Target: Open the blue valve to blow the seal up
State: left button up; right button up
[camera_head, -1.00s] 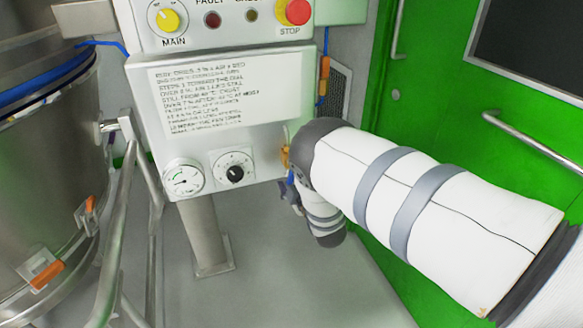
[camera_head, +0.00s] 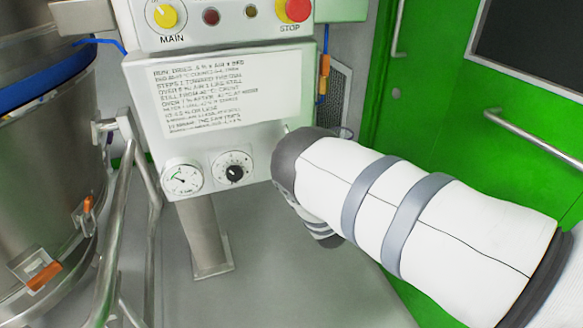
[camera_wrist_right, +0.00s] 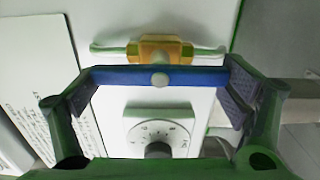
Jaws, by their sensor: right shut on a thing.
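In the right wrist view the blue valve handle (camera_wrist_right: 120,76) spans between the two fingers of my right gripper (camera_wrist_right: 160,88), which is shut on it. The yellow valve body (camera_wrist_right: 160,50) sits on a thin pipe just beyond, and the handle lies roughly along that pipe. In the head view my right arm hides the valve and the gripper. A blue seal band (camera_head: 45,87) shows around the upper part of the steel vessel (camera_head: 45,170) at left. My left gripper is not in view.
The control panel has a gauge (camera_head: 182,177), a black dial (camera_head: 234,170), an instruction sheet (camera_head: 232,95), a yellow MAIN knob (camera_head: 165,16) and a red STOP button (camera_head: 293,10). A tubular rail (camera_head: 113,230) stands beside the vessel. A green door (camera_head: 520,105) is at right.

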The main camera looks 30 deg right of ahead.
jog(key=shift+f, duration=0.1)
jog(key=o, duration=0.9)
jog(key=shift+s, duration=0.1)
jog(key=v, duration=1.2)
jog(key=shift+d, duration=0.1)
